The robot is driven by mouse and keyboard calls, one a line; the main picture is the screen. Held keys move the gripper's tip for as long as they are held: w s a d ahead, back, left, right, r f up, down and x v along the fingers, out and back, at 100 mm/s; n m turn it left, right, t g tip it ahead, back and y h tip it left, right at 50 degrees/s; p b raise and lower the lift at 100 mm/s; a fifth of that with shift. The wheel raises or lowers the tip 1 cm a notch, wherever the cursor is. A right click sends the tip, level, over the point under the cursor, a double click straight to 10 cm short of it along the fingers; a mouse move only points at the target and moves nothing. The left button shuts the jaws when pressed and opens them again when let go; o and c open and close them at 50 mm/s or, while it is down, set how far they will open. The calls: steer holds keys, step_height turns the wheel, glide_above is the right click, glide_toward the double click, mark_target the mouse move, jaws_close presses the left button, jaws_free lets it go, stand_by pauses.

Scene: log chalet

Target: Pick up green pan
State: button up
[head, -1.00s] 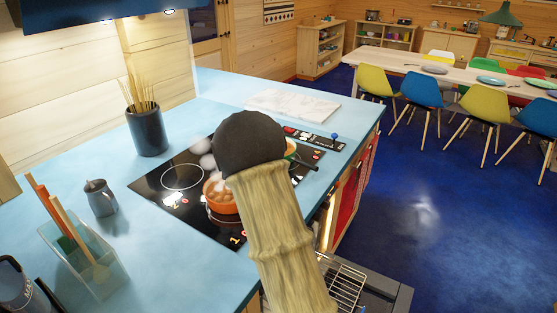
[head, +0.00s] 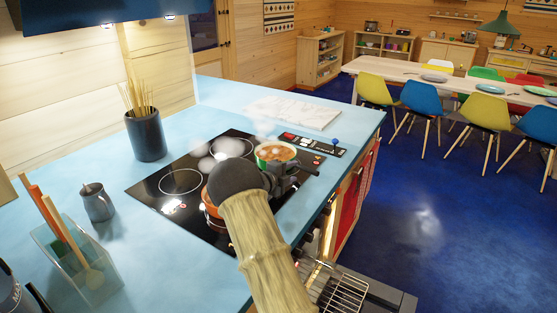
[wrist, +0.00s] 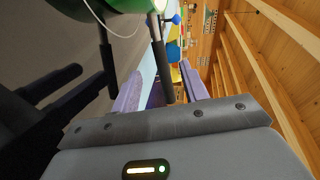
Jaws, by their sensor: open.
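My gripper (head: 288,183) is open and empty beside the pan's near side, close to the handle. My own wrist hides part of the pan's near side. In the wrist view, the green pan (wrist: 122,5) shows at the top edge, with a dark handle (wrist: 161,55) running down from it. I cannot tell whether the fingers touch the handle.
An orange pan (head: 210,203) sits on the hob (head: 150,188), partly hidden by my arm. Steam rises over the hob. A marble board (head: 295,112) lies behind. A dark pot of sticks (head: 146,135), a grey jug (head: 97,203) and a glass utensil box (head: 80,270) stand left.

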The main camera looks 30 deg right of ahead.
mark_target(299, 168)
steer(key=shift+w+d+f, duration=0.1)
steer(key=shift+w+d, duration=0.05)
steer(key=shift+d, duration=0.35)
steer(key=p+x, duration=0.1)
steer(key=x, duration=0.4)
steer(key=shift+d, duration=0.1)
jaws_close()
stand_by(0.3)
steer(key=shift+w, duration=0.1)
